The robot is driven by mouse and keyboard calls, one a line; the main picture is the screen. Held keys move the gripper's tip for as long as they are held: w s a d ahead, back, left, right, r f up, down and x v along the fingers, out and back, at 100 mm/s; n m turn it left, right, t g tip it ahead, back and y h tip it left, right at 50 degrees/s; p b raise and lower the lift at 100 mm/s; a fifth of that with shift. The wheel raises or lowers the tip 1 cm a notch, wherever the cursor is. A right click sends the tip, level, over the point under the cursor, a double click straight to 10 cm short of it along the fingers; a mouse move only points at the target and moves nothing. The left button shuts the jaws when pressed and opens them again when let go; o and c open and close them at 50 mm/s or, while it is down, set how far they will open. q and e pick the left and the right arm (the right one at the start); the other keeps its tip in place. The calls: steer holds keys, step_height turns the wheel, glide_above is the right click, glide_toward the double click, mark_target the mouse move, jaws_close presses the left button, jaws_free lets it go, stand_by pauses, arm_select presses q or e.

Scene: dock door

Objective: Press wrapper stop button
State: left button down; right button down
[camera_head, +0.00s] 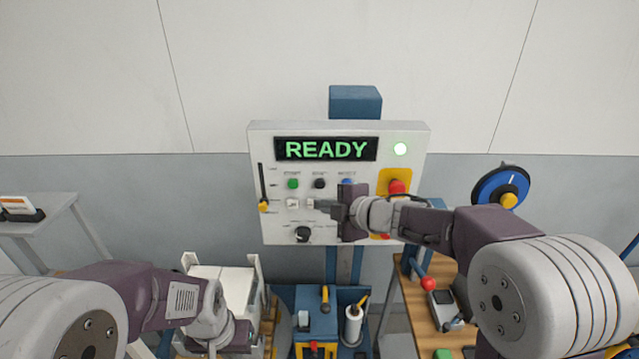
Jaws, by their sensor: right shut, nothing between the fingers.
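The wrapper control panel (268,228) is upright ahead of me, its green display (326,149) reading READY. A row on it has a green button (293,184), a black button (320,183) and a blue button (347,182), partly covered by my gripper. Their small labels are too blurred to read surely. A red mushroom button (397,187) sits on a yellow plate at the right. My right gripper (318,206) is shut and empty, in front of the panel below the black button; contact cannot be told. My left gripper (237,338) is low at the left, its fingers unclear.
A blue machine (316,308) stands below. A wooden bench (416,316) is at the right, a grey table (42,225) at the left.

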mark_target(323, 192)
steer(key=w+p, duration=0.1)
steer(key=w, duration=0.3)
steer(key=shift+w+p, duration=0.2)
steer(key=shift+p, duration=0.1)
steer(key=shift+d, duration=0.15)
stand_by(0.6)
stand_by(1.0)
steer(key=shift+w+p, duration=0.35)
steer(key=shift+w, duration=0.1)
